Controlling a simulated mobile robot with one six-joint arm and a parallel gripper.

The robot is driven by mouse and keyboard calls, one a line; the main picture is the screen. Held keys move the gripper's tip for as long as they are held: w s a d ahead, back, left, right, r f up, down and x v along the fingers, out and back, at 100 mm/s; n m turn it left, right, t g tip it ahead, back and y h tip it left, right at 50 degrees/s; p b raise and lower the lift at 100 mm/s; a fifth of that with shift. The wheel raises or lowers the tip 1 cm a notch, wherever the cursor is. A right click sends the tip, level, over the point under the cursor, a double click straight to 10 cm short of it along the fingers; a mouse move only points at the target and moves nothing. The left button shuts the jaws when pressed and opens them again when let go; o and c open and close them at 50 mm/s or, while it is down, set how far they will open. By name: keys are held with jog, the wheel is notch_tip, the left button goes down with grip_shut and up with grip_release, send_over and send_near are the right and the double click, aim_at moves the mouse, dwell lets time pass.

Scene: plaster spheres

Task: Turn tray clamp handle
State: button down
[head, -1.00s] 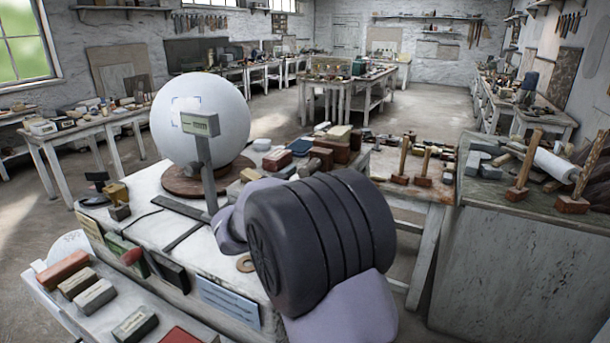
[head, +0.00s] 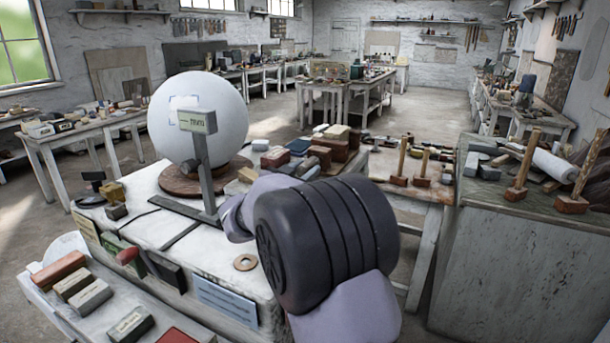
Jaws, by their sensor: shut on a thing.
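My arm, a dark ribbed joint with lilac links, fills the lower middle of the head view. Its far end points away from the camera, and my gripper and its fingertips are hidden behind it. A red rounded handle (head: 127,256) sticks out from the front face of the white workbench (head: 235,275), beside a green plate and a dark plate. I cannot tell whether it is the tray clamp handle. It stands clear, to the left of my arm. No other clamp handle can be made out.
A large white sphere (head: 198,120) rests on a round brown base (head: 190,182), behind a grey upright post (head: 205,165). A flat ring (head: 245,262) lies near the bench's front edge. Several blocks (head: 72,283) sit on a lower shelf. A grey cabinet (head: 530,250) stands at right.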

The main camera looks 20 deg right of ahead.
jog(key=shift+f+m+b, duration=0.25)
jog(key=shift+m+b, duration=0.1)
jog(key=shift+m, duration=0.25)
jog(key=shift+r, duration=0.25)
jog(key=c, duration=1)
grip_release()
jog(key=p+v, duration=0.2)
jog(key=v, duration=1.5)
jog(key=shift+s+a+p, duration=0.15)
jog(key=shift+p, duration=0.2)
